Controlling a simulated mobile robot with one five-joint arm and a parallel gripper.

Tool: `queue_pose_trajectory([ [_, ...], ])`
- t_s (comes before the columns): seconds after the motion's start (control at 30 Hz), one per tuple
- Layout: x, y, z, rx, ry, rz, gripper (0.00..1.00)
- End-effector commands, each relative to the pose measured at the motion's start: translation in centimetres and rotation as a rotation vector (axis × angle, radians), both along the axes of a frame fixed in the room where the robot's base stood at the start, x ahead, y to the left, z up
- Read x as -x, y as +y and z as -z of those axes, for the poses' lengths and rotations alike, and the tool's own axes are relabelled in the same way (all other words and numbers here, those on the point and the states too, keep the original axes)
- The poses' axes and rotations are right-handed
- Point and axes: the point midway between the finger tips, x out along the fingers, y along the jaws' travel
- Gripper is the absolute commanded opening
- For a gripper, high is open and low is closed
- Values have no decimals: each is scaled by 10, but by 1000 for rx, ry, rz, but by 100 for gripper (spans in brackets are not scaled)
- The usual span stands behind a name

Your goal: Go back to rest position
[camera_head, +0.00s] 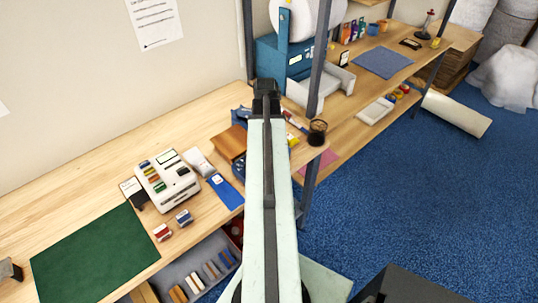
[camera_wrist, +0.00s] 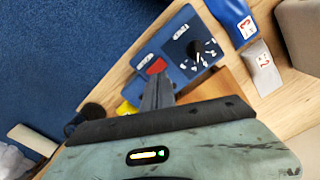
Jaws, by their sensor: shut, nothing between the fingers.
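My gripper (camera_head: 266,88) is at the far end of my pale green arm, which reaches up the middle of the head view over the wooden bench (camera_head: 100,160). In the wrist view, the dark fingers of my gripper (camera_wrist: 157,90) are together and hold nothing. Behind them in that view is a blue device (camera_wrist: 186,48) with a black dial and a red patch. I cannot tell how far the fingers are above it.
A white device (camera_head: 168,185) and a green mat (camera_head: 95,258) are on the bench at left. A dark cup (camera_head: 317,132) stands near the bench's right end, by a grey upright post (camera_head: 318,60). Blue carpet (camera_head: 430,180) is open at right.

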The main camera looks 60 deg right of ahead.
Motion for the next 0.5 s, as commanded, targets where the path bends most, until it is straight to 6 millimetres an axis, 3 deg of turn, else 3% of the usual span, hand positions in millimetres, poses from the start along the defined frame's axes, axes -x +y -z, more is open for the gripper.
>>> queue_pose_trajectory([
  [0.37, -2, 2, 1, 0, 0, -5, 0],
  [0.47, -27, 21, 1, 3, -3, -49, 0],
  [0.5, -45, 36, 1, 5, -5, -84, 0],
])
